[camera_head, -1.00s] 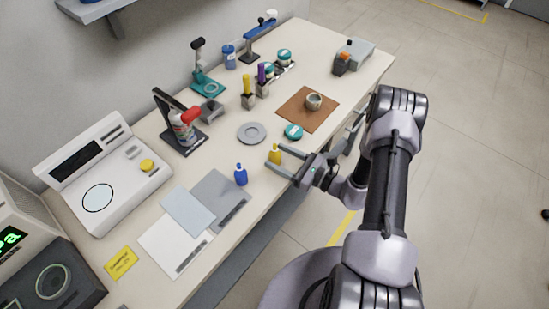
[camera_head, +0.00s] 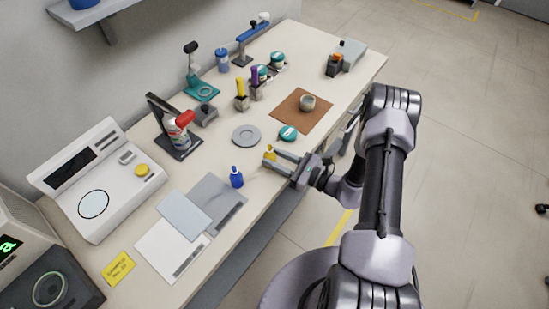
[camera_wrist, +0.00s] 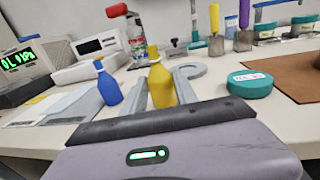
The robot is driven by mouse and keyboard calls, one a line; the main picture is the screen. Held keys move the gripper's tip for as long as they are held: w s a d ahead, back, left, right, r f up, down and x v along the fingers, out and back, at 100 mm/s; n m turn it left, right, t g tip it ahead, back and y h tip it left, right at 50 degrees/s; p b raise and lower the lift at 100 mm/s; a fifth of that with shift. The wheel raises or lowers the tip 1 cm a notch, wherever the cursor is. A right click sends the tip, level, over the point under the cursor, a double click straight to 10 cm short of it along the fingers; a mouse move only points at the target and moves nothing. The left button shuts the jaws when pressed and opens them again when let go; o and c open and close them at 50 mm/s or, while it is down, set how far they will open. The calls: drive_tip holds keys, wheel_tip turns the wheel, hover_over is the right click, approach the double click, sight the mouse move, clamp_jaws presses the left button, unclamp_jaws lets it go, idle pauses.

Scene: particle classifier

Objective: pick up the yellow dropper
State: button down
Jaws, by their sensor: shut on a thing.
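The yellow dropper (camera_wrist: 161,82) stands upright between the two fingers of my gripper in the wrist view. In the head view the yellow dropper (camera_head: 270,153) shows partly behind the fingers, near the front edge of the bench. My gripper (camera_head: 271,158) is shut on it, with the fingers level from the right. In the wrist view the fingers of my gripper (camera_wrist: 163,86) lie on either side of the dropper. I cannot tell whether its base is off the bench. A blue dropper (camera_head: 236,177) stands apart, to the left of my gripper.
A grey dish (camera_head: 246,135) and a teal-lidded jar (camera_head: 288,132) stand just behind my gripper. A brown mat (camera_head: 294,118) holds a small bowl (camera_head: 308,102). Grey and white sheets (camera_head: 165,248) lie front left. A scale (camera_head: 93,204) stands at the left.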

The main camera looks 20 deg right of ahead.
sight(272, 151)
drive_tip(key=shift+r+p, duration=0.65)
drive_tip(key=shift+r, duration=0.85)
drive_tip(key=s+d+r+p, duration=0.1)
drive_tip(key=s+d+p, duration=0.2)
drive_tip(key=s, duration=1.2)
drive_tip(key=shift+s+d+r, duration=0.2)
drive_tip(key=shift+d, duration=0.3)
